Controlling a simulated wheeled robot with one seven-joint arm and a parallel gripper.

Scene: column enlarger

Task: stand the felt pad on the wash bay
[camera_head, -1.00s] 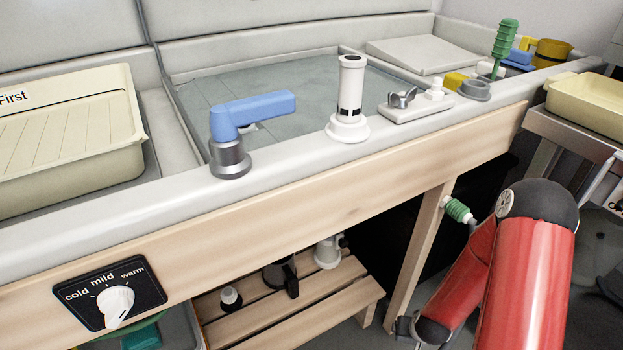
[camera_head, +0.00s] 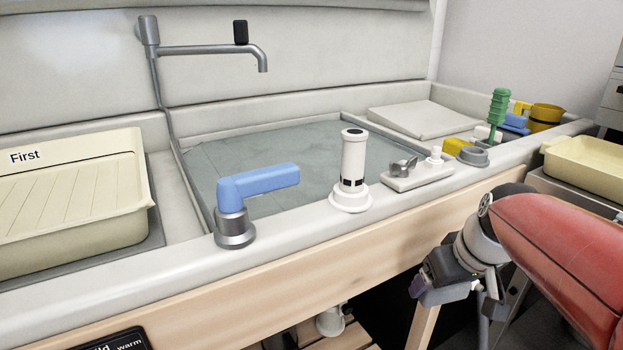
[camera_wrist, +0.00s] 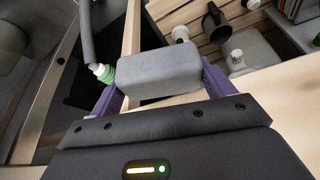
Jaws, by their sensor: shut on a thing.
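The felt pad is a grey, soft-edged block (camera_wrist: 160,72) in the wrist view. My gripper (camera_wrist: 160,82) is shut on it, with a purple finger at each end. In the head view my gripper (camera_head: 440,288) hangs in front of the wooden front board, right of centre and below the bench rim. The pad cannot be made out clearly there. The wash bay appears to be the wide sunken basin with a grey-green floor (camera_head: 270,155) in the head view. Its visible floor is bare, and my gripper is outside it.
On the front rim stand a blue lever tap (camera_head: 235,215), a white cylinder (camera_head: 352,170) and a small valve plate (camera_head: 415,172). A swing spout (camera_head: 205,50) is above the basin. A cream tray (camera_head: 75,205) is left, another (camera_head: 590,165) right.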

